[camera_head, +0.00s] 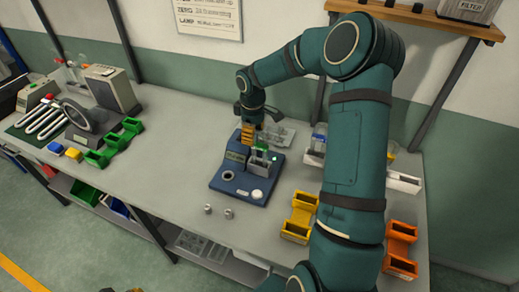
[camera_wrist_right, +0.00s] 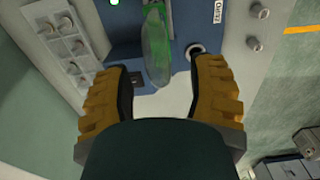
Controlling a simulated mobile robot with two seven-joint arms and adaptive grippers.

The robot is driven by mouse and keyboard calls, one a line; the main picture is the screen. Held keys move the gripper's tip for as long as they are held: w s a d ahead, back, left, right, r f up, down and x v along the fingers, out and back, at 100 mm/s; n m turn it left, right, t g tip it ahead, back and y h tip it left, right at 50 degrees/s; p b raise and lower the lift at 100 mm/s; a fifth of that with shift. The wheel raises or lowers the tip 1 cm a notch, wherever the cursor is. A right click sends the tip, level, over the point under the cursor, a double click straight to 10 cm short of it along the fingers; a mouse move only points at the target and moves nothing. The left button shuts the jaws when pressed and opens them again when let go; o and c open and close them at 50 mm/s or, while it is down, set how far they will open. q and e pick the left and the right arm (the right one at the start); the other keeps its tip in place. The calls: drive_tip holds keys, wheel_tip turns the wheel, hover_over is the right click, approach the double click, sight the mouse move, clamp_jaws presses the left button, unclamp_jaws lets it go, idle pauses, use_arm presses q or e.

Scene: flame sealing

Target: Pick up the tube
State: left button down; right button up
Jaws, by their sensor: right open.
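The tube (camera_wrist_right: 157,45) is a translucent green piece in the right wrist view, standing at the blue sealing device (camera_head: 236,182). In the head view a small green patch (camera_head: 262,142) at the device may be the tube; it is too small to tell. My right gripper (camera_wrist_right: 162,68) is open, its orange ribbed fingers on either side of the tube's near end, with visible gaps. In the head view it is above the device (camera_head: 249,135). A sliver at the bottom edge seems to be my left gripper (camera_head: 125,290); its jaws cannot be made out.
A clear tray (camera_head: 278,135) lies behind the device. Two small metal pieces (camera_head: 218,211) lie in front. Yellow bins (camera_head: 300,217) and orange bins (camera_head: 400,250) stand right, green bins (camera_head: 115,142) left. The tabletop (camera_head: 160,180) left of the device is clear.

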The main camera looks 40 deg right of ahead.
drive_tip(key=shift+s+a+f, duration=0.1)
drive_tip(key=shift+s+f, duration=0.05)
drive_tip(key=shift+f, duration=1.75)
clamp_jaws()
